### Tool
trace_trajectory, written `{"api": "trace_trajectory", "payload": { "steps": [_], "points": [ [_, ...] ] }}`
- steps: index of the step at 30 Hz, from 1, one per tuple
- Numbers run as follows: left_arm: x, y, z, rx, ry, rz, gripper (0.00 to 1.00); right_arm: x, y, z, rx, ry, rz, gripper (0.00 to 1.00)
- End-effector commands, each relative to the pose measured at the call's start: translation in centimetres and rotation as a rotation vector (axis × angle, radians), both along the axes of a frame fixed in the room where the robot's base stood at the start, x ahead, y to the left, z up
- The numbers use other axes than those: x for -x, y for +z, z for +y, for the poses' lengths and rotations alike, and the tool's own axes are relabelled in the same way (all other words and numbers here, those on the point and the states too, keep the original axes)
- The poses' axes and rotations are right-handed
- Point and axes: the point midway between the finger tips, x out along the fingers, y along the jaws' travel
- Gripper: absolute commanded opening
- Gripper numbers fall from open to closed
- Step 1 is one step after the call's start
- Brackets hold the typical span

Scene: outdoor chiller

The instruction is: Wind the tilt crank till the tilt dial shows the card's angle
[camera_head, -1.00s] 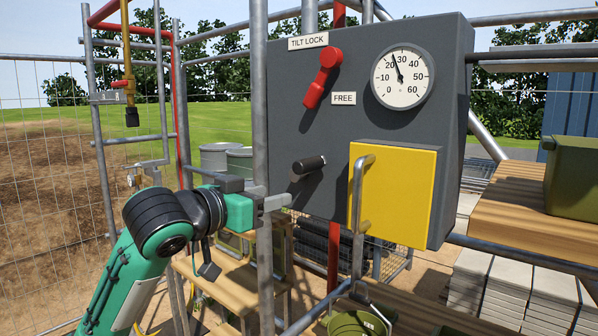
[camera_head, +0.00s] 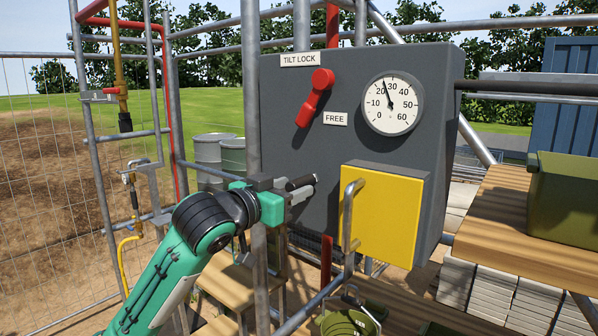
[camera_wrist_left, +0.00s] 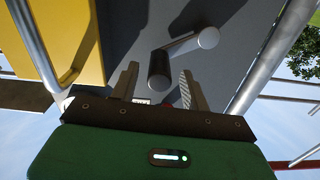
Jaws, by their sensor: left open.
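The tilt crank's black grip (camera_head: 300,183) sticks out of the grey panel (camera_head: 285,130). In the left wrist view, the grip (camera_wrist_left: 158,68) and its grey crank arm (camera_wrist_left: 183,43) lead to a round hub (camera_wrist_left: 208,38). My left gripper (camera_head: 301,192) is open at the grip; its two fingers (camera_wrist_left: 160,88) lie on either side of it, with gaps showing. The tilt dial (camera_head: 391,104) has its needle between 20 and 30. No angle card shows. My right gripper is not in view.
A yellow box (camera_head: 383,215) with a metal handle (camera_head: 348,215) projects from the panel, right of the crank. A scaffold pole (camera_head: 251,95) stands close to my left wrist. A green bucket (camera_head: 350,322) is below. A wooden shelf (camera_head: 500,225) is at right.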

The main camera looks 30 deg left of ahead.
Motion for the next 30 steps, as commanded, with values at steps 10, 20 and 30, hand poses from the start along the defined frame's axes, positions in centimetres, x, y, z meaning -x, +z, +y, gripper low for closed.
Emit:
{"api": "trace_trajectory", "payload": {
  "steps": [10, 20, 30],
  "points": [
    [-3.0, 0.0, -0.3, 0.000, -0.001, 0.000, 0.47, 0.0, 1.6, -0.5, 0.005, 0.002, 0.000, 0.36],
    [-3.0, -0.1, -0.3, -0.001, 0.000, 0.000, 0.29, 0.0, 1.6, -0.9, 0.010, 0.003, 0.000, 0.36],
    [-3.0, 0.0, -0.2, -0.001, 0.000, 0.000, 0.00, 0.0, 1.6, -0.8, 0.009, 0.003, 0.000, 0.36]
  ]
}}
